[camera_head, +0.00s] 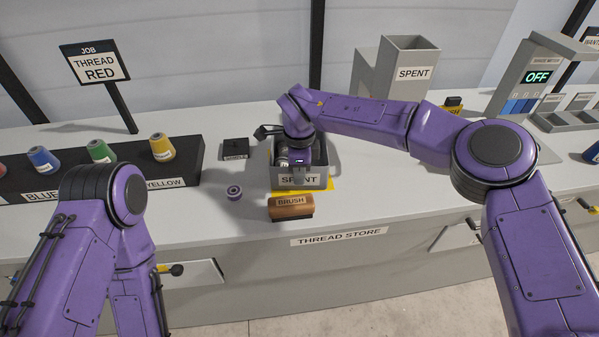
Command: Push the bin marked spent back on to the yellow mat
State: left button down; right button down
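The grey open bin marked SPENT (299,181) stands on the counter at the centre. Strips of the yellow mat (331,185) show along the bin's front and right side. The rest of the mat is hidden beneath the bin, so I cannot tell how well the bin is centred. My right arm reaches in from the right, and its gripper (297,158) points down at the bin's opening. The wrist hides the fingers, so I cannot tell whether they are open or touch the bin wall. My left arm is at the lower left, with its gripper not visible.
A brown brush (291,204) lies just in front of the bin. A purple spool (234,192) and a small black block (236,148) stand left of it. A thread rack (100,178) is further left.

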jog(key=c, duration=1.2)
grip_release()
jog(key=shift+o, duration=0.2)
notch_tip(320, 180, up, 10)
jog(key=shift+r+b, duration=0.2)
jog(key=shift+b, duration=0.65)
